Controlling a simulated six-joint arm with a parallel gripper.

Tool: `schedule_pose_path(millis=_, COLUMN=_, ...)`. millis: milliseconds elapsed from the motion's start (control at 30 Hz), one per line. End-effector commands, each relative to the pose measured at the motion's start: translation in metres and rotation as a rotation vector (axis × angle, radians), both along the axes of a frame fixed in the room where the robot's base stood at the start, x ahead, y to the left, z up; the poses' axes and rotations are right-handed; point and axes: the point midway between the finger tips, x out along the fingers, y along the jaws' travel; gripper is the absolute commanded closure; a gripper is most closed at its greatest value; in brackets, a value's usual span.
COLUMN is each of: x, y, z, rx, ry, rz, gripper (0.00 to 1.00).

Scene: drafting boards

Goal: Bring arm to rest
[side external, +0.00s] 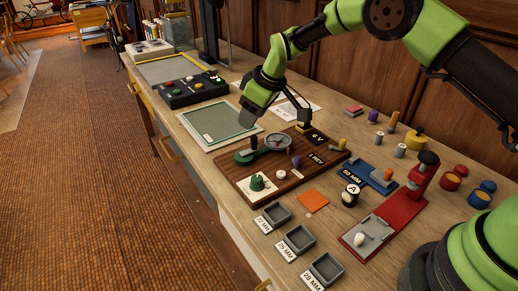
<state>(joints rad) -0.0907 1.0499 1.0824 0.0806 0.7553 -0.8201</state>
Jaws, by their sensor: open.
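My green and dark grey arm reaches in from the right side of the side external view. My gripper (250,112) hangs above the desk, over the right edge of the grey-green framed board (218,124) and left of the wooden board (265,185). Its jaws are open, and I see nothing between them. The fingertips are small and dark here, so their exact height above the board is unclear.
The wooden board carries a round dial (278,142), a green piece and knobs. Small grey trays (296,240) line the front edge. A red press (397,205), a blue block (366,178) and several cylinders stand at right. A black button box (192,90) stands further back.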

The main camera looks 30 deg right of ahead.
Motion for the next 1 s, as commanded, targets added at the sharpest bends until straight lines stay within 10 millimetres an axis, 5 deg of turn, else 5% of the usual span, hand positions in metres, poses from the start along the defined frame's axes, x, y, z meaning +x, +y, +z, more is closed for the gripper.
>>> schedule_pose_path(millis=167, x=-0.004, y=-0.002, z=0.019, rx=0.01, ry=-0.007, rz=-0.027, gripper=0.55)
schedule_pose_path(millis=367, x=-0.037, y=-0.011, z=0.096, rx=0.062, ry=-0.028, rz=-0.156, gripper=0.55)
schedule_pose_path(millis=500, x=-0.078, y=-0.02, z=0.147, rx=0.112, ry=-0.039, rz=-0.27, gripper=0.55)
schedule_pose_path(millis=700, x=-0.151, y=-0.03, z=0.198, rx=0.188, ry=-0.057, rz=-0.427, gripper=0.55)
schedule_pose_path(millis=1000, x=-0.269, y=-0.04, z=0.216, rx=0.311, ry=-0.083, rz=-0.652, gripper=0.55)
